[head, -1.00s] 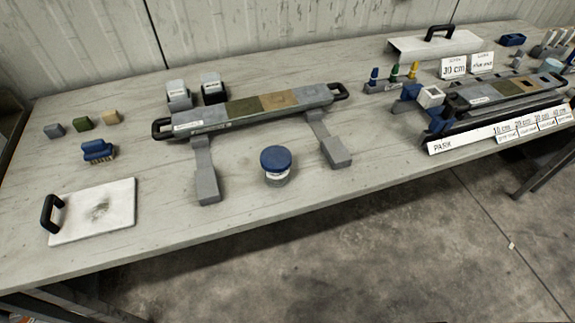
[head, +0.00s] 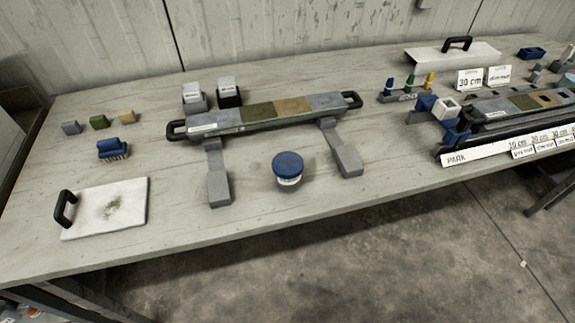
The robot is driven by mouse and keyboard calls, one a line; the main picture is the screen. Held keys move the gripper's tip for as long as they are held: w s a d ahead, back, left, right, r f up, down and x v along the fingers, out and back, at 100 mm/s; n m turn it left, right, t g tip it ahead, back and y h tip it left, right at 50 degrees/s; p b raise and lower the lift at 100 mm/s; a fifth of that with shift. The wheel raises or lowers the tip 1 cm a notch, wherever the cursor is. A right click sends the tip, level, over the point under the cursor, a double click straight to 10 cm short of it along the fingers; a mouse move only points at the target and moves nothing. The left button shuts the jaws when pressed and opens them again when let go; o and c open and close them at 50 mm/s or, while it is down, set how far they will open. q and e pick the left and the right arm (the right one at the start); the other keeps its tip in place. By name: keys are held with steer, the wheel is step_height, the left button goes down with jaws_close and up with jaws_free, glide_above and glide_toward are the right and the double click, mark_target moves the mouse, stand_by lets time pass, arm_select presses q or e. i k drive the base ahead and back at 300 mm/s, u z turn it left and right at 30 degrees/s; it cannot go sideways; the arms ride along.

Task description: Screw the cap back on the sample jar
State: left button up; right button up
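The sample jar (head: 289,181) stands upright on the table near its front edge, in front of the long core tray. Its blue cap (head: 287,164) sits on top of the jar. I cannot tell from here whether the cap is screwed tight or only resting there. Neither of my grippers shows in the head view.
A core liner tray (head: 265,113) with black end handles rests on grey supports (head: 219,187) behind the jar. A white board with a black handle (head: 110,208) lies at the left. A blue brush (head: 113,148) lies behind it.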

mark_target(283, 186)
steer(key=u, duration=3.15)
steer(key=k, duration=1.9)
steer(key=z, duration=1.45)
